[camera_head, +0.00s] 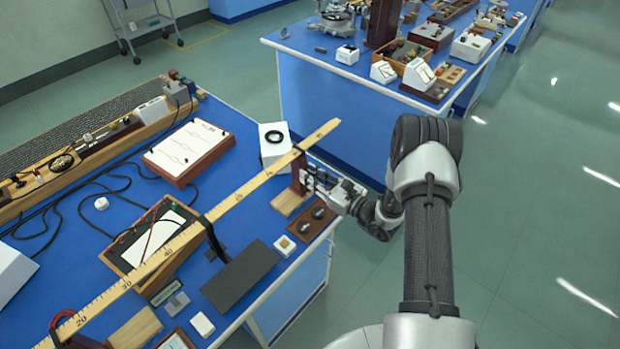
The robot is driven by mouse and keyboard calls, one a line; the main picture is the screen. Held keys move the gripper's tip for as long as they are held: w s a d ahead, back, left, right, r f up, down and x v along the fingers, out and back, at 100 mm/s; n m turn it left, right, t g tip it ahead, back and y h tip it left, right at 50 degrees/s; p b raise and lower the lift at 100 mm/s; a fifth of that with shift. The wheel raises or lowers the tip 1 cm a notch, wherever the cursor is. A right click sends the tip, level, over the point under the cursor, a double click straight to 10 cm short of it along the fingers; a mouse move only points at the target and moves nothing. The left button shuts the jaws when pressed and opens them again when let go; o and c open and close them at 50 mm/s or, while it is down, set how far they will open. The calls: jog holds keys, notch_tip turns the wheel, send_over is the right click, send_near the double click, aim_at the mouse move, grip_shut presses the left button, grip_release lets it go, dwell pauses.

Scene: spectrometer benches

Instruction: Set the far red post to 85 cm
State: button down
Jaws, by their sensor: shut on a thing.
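The far red post (297,176) stands upright on a pale wooden base (285,204), near the right edge of the blue bench. It is under the far part of a long yellow scale (250,186) that runs diagonally across the bench. The scale's numbers rise toward this post, but those beside it are too small to read surely. My gripper (312,180) comes from the right and is shut on the post; its fingertips are partly hidden. A black support (215,240) meets the scale near its middle.
A white box with a black ring (274,144) stands close behind the post. A dark grey plate (240,275) is nearer. A second crowded bench (330,70) stands beyond a floor gap.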

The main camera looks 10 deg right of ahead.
jog(key=w+d, duration=0.2)
jog(key=shift+d+b, duration=0.35)
jog(key=c, duration=1.4)
grip_release()
jog(key=shift+c, duration=0.2)
jog(key=v, duration=1.2)
